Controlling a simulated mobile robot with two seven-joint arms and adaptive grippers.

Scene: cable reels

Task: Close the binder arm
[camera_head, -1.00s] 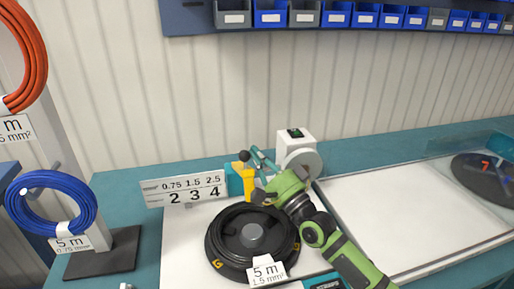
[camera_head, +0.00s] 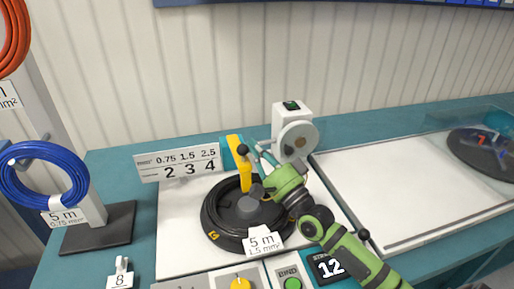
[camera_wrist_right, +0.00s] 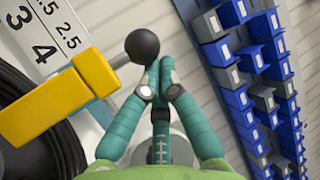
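The binder's yellow arm (camera_head: 241,166) leans down over the black cable coil (camera_head: 215,226), with its lower end near the coil's middle. A black ball knob (camera_head: 242,149) sits beside the yellow arm. In the right wrist view the yellow arm (camera_wrist_right: 60,98) is at left and the ball knob (camera_wrist_right: 142,46) is at the fingertips. My right gripper (camera_head: 256,155) is at the knob; its teal fingers (camera_wrist_right: 161,66) are together with nothing seen between them. I cannot tell whether they touch the knob. My left gripper is out of view.
A white machine (camera_head: 292,122) with a round disc stands right behind the gripper. A number sign (camera_head: 178,165) stands at left. A green-button BIND box (camera_head: 291,283) and a display reading 12 (camera_head: 331,267) are in front. A blue coil (camera_head: 45,175) hangs at left. The right white panel (camera_head: 395,190) is clear.

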